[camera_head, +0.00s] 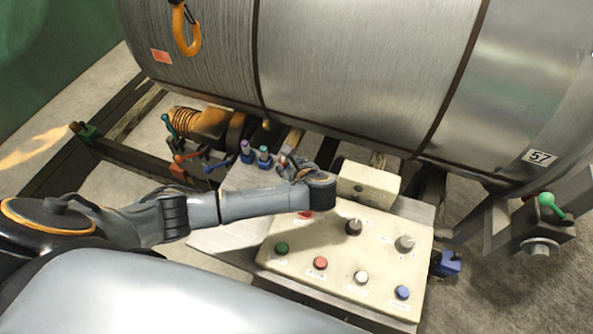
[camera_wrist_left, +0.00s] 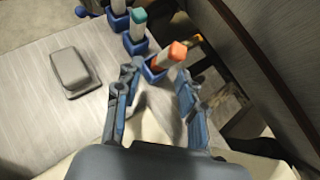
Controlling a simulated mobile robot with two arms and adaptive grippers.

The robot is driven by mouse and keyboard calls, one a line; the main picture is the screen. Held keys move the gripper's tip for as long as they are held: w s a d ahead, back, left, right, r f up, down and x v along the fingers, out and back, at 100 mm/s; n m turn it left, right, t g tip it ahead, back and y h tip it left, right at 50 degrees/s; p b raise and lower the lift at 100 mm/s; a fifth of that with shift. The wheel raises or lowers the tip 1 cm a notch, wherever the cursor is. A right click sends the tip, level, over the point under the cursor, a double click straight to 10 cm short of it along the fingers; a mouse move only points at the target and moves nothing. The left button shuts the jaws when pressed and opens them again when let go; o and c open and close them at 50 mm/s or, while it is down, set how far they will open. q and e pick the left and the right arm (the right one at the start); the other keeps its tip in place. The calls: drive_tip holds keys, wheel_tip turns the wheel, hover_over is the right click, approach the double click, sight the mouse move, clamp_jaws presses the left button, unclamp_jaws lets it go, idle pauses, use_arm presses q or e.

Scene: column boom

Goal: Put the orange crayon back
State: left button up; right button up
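The orange crayon (camera_wrist_left: 172,57) has an orange tip and a pale body. It stands tilted in the picture in a blue holder (camera_wrist_left: 154,70), just beyond and between my left fingertips. My left gripper (camera_wrist_left: 157,78) has its fingers spread, with a gap between them. Whether a finger touches the crayon or holder I cannot tell. In the head view my left gripper (camera_head: 292,166) is at the back edge of the grey panel, and the crayon is largely hidden there. My right gripper is not in view.
Teal (camera_wrist_left: 138,22) and purple-topped (camera_head: 246,149) crayons stand in blue holders beside the orange one. A control box (camera_head: 340,250) with buttons and knobs lies under my left arm. A small grey block (camera_wrist_left: 72,71) sits on the panel.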

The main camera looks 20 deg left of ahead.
use_arm(q)
drive_tip(key=v, duration=0.7)
drive_tip(key=shift+s+d+r+b, duration=0.2)
drive_tip(key=shift+b, duration=0.25)
